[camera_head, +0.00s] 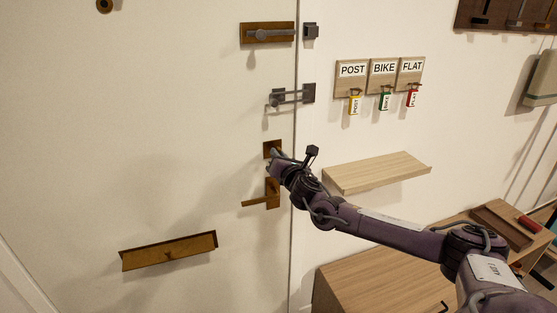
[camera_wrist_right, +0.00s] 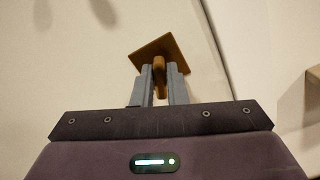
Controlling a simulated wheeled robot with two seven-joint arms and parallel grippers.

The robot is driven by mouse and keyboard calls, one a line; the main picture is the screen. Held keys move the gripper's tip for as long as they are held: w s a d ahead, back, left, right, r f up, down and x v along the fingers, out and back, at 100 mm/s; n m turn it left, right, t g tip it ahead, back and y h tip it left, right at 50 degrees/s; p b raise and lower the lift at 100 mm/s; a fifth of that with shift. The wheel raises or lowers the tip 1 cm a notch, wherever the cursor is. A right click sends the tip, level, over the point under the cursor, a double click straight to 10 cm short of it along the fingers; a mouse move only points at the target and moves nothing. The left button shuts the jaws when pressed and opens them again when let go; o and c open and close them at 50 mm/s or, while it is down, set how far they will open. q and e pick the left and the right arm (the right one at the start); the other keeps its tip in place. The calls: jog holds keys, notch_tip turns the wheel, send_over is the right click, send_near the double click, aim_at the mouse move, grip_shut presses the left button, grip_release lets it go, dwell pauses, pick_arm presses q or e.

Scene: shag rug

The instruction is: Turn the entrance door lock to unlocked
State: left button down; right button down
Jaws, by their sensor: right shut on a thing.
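The white entrance door (camera_head: 150,130) fills the left of the head view. Its lock, a brown square plate (camera_head: 268,146), sits above the brown lever handle (camera_head: 262,200). In the right wrist view the lock plate (camera_wrist_right: 158,52) carries a brown turn piece (camera_wrist_right: 159,80) that sticks out from it. My right gripper (camera_head: 275,155) reaches the lock from the right. In the wrist view its two grey fingers (camera_wrist_right: 160,85) stand on either side of the turn piece, shut on it. The lock's exact setting is hard to tell. My left gripper is not in view.
A sliding bolt (camera_head: 268,33) and a door chain or latch (camera_head: 290,96) are above the lock. A letter slot (camera_head: 168,250) is below. To the right are key hooks labelled POST, BIKE and FLAT (camera_head: 382,70), a small wooden shelf (camera_head: 376,173) and a wooden cabinet (camera_head: 380,280).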

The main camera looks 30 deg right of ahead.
jog(key=shift+d+f+m+b, duration=0.15)
jog(key=shift+m+b, duration=0.4)
jog(key=shift+m, duration=2.7)
jog(key=shift+a+f+m+b, duration=0.15)
jog(key=shift+m+b, duration=0.35)
jog(key=shift+m, duration=2.75)
jog(key=shift+d, duration=0.1)
jog(key=c, duration=1.5)
grip_release()
